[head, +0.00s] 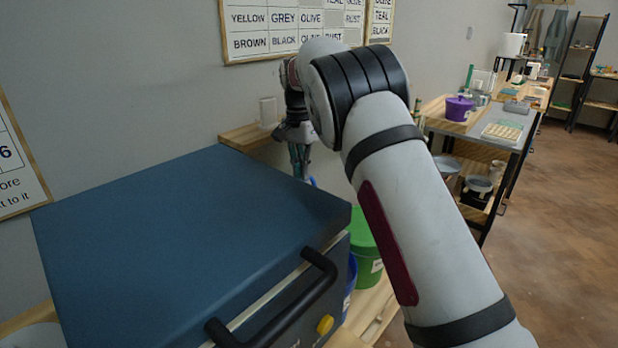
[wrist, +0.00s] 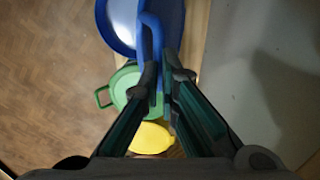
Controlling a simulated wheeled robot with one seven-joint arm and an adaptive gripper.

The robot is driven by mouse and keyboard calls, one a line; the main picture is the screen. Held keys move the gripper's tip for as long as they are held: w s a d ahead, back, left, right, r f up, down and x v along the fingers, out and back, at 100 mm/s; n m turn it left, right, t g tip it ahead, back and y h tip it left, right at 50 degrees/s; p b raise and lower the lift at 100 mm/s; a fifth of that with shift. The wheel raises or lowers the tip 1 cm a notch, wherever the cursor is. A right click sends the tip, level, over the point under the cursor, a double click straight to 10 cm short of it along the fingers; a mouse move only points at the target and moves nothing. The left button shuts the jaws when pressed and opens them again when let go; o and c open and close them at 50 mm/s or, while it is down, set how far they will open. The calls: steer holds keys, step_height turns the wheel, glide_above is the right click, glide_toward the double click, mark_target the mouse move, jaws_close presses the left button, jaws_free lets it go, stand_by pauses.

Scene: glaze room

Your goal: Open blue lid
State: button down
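The blue lid (wrist: 175,22) is at the top of the wrist view, its looped handle (wrist: 151,35) running down between my fingertips. My gripper (wrist: 160,76) appears closed around the lower part of this handle. Left of the lid is a round blue container (wrist: 103,22) with a pale inside, partly uncovered. In the head view my gripper (head: 300,165) points down behind the kiln, with a bit of blue (head: 313,182) just below it. The blue bucket (head: 350,285) shows partly behind the kiln's corner. Most of the lid is hidden there.
A large blue kiln (head: 190,235) with a black bar handle (head: 285,310) fills the front left. A green bucket (head: 362,250) stands beside it; a green lid (wrist: 125,80) and a yellow lid (wrist: 151,139) show below. A table (head: 470,125) with a purple pot (head: 459,107) stands right. Floor is clear farther right.

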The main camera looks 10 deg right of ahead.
steer(key=shift+w+a+f, duration=0.1)
steer(key=shift+a+f, duration=0.15)
steer(key=shift+f, duration=0.35)
steer(key=shift+w+a+f, duration=0.1)
steer(key=shift+a+f, duration=0.1)
steer(key=shift+f, duration=0.4)
steer(key=c, duration=2.3)
jaws_free()
steer(key=o, duration=0.6)
steer(key=shift+w+d+r, duration=0.15)
steer(key=r, duration=0.7)
steer(key=shift+w+a+r, duration=0.1)
steer(key=shift+w+a, duration=0.1)
steer(key=shift+w, duration=0.05)
